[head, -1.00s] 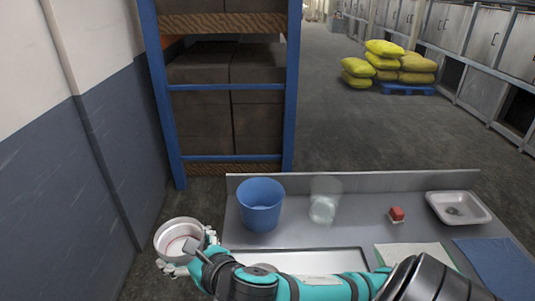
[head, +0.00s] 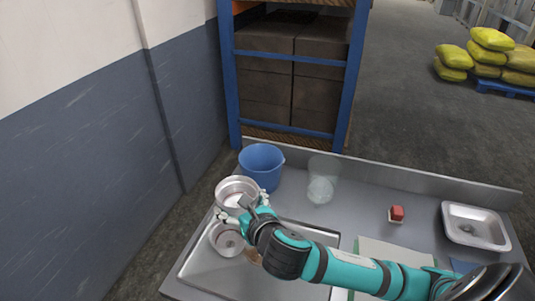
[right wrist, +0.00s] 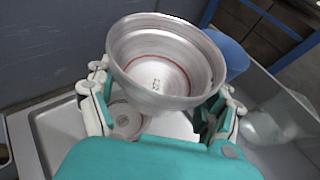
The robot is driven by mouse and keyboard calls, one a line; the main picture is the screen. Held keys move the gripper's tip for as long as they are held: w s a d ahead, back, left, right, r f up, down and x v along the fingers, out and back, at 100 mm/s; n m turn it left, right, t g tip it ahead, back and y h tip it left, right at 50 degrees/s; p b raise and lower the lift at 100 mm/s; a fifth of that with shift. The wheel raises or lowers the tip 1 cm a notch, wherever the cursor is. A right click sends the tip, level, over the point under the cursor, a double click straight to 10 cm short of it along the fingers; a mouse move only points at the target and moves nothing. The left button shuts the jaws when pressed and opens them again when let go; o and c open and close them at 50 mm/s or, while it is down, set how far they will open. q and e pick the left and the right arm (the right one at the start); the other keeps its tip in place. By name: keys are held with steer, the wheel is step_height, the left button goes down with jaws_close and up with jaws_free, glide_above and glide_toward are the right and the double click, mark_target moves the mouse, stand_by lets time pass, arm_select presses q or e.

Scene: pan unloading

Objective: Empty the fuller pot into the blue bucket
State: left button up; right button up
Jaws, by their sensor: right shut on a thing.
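A metal pot (head: 237,185) is held up in my right gripper (head: 243,207), which is shut on it. My left gripper is not in view.
A clear container (head: 321,185) stands right of the bucket. A metal tray (head: 200,265) lies at the front left. A raised metal edge runs along the table's back.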

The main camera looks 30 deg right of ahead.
steer(key=shift+h, duration=0.3)
steer(key=shift+w+a+r+p+x, duration=0.15)
steer(key=shift+p+x, duration=1.25)
steer(key=shift+x, duration=1.6)
steer(key=shift+a+r+p+x, duration=0.25)
steer(key=shift+p+x, duration=1.15)
steer(key=shift+x, duration=1.65)
steer(key=shift+w+a+r+p+x, duration=0.1)
steer(key=shift+a+p+x, duration=0.15)
steer(key=shift+p+x, duration=1.95)
steer(key=shift+b+x, duration=0.8)
steer(key=shift+b, duration=0.05)
steer(key=d+r+m+t+y+b, duration=0.1)
steer(key=d+r+m+y, duration=0.3)
steer(key=r, duration=0.6)
steer(key=shift+s+d+r+m, duration=0.25)
steer(key=shift+s+d+m, duration=0.1)
steer(key=shift+d+m, duration=0.7)
steer(key=shift+a+m, duration=0.1)
steer(key=shift+m, duration=0.15)
